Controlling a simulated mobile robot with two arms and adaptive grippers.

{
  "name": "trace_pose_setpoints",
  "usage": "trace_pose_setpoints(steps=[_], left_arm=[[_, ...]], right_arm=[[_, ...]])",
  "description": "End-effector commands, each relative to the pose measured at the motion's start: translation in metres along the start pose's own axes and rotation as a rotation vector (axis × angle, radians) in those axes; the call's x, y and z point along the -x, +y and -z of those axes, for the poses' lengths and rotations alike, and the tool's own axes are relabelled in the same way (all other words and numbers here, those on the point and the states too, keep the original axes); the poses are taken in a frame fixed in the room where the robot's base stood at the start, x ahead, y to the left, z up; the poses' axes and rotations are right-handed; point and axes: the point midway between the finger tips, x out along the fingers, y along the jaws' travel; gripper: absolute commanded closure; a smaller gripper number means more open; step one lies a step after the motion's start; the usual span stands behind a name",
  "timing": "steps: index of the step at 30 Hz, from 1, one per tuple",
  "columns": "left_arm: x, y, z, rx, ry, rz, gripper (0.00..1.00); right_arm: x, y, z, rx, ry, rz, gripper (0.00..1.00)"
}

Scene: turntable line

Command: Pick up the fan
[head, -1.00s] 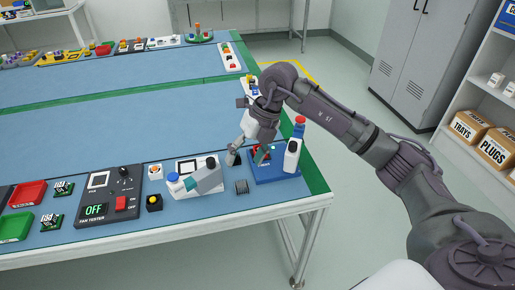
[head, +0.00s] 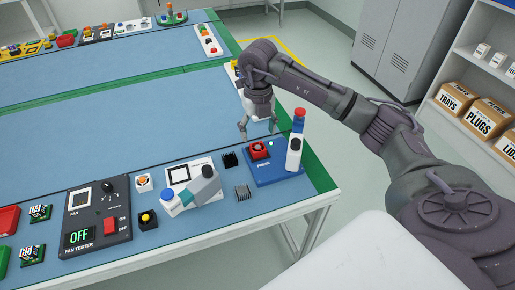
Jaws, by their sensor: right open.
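A red, round piece with a dark centre (head: 258,149) sits on the left part of a blue press base (head: 290,176). It looks like the fan, but it is too small to be sure. My right gripper (head: 258,136) is open and empty, fingers pointing down. In the picture it is just above and behind the red piece, apart from it. How high it hangs over the table is hard to tell. My left gripper is not in view.
The press's lever (head: 295,146) with a red top stands right of the red piece. A fan tester (head: 88,236) reading OFF and a white station (head: 177,178) are further left. The table's middle is clear.

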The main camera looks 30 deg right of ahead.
Motion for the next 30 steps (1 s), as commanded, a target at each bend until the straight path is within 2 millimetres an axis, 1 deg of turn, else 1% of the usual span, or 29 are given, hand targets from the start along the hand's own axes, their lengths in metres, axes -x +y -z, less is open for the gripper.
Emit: trace_pose_setpoints(steps=[1, 4, 8, 12, 16, 19, 25, 26, 30], left_arm=[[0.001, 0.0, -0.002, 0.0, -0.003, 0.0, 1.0], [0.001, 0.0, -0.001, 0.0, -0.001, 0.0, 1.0], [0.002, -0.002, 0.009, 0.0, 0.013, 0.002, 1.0], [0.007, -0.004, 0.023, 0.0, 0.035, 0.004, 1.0], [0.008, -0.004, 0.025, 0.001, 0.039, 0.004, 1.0], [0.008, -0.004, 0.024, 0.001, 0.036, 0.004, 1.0], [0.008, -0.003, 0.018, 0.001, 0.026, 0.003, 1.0], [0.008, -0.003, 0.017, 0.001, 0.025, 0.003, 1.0], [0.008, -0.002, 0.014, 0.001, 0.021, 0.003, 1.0]], right_arm=[[-0.007, 0.0, 0.0, 0.001, 0.001, 0.0, 0.29], [-0.014, 0.0, 0.0, 0.001, 0.0, 0.0, 0.29], [-0.023, 0.0, 0.0, 0.0, 0.002, 0.0, 0.29], [-0.044, -0.002, -0.002, -0.001, 0.004, 0.0, 0.29], [-0.061, -0.001, -0.003, -0.001, 0.001, -0.002, 0.29], [-0.067, -0.002, -0.003, 0.0, -0.001, 0.0, 0.29], [-0.068, -0.002, -0.004, 0.0, -0.002, -0.001, 0.29], [-0.068, -0.002, -0.004, 0.0, -0.002, -0.001, 0.32], [-0.067, -0.002, -0.004, 0.0, -0.002, -0.001, 0.56]])
